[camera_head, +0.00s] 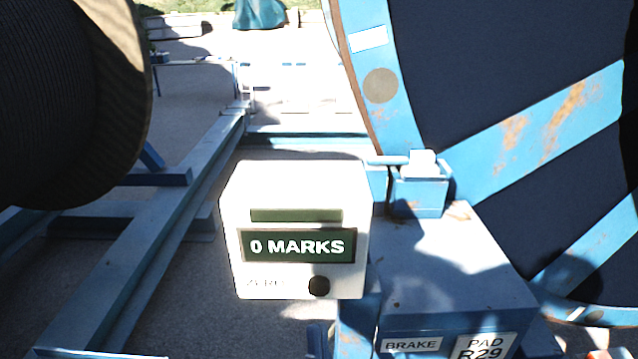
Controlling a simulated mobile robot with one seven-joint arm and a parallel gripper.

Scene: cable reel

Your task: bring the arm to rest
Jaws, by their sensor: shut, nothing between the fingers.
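My arm and my gripper do not show in the camera_head view. A white counter box (295,180) stands in the middle, its dark display (297,246) reading "0 MARKS". A dark round knob (319,286) sits below the display, beside faint lettering that seems to read "ZERO". A large blue reel (480,140) with rust patches fills the right side.
A dark wound drum (60,100) fills the upper left. Blue-grey frame rails (180,215) run along the ground at left. A grey box (450,260) labelled "BRAKE" and "PAD R29" stands at lower right, with a blue bracket (418,195) above it. Pale open ground (290,90) lies behind.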

